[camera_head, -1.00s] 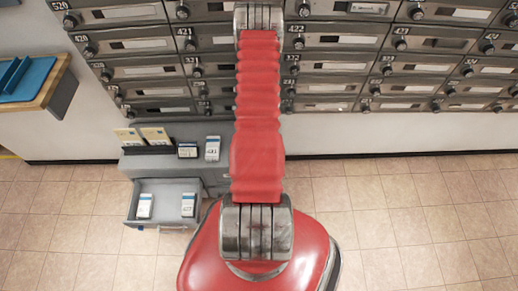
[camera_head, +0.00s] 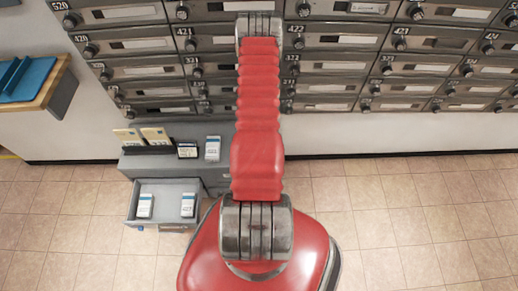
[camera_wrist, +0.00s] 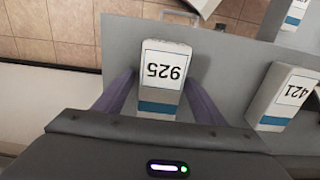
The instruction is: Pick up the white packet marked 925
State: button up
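The white packet marked 925 (camera_wrist: 163,72) stands on the grey cabinet top in the wrist view, its number upside down and a blue band at its lower end. My gripper (camera_wrist: 160,98) is open, with one purple finger on each side of the packet. Narrow gaps seem to show between packet and fingers; contact cannot be made out. In the head view the red arm hides my gripper, and I cannot make out the packet marked 925 there.
A similar packet marked 421 (camera_wrist: 285,98) stands close on the right in the wrist view. The head view shows the grey cabinet (camera_head: 150,166) with an open drawer (camera_head: 163,222) holding two packets. Mailboxes (camera_head: 345,65) line the wall above. The tiled floor (camera_head: 410,220) at right is clear.

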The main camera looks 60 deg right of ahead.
jog(key=c, duration=1)
jog(key=shift+c, duration=0.2)
jog(key=shift+r, duration=0.15)
jog(key=shift+r, duration=4.9)
jog(key=shift+w, duration=0.1)
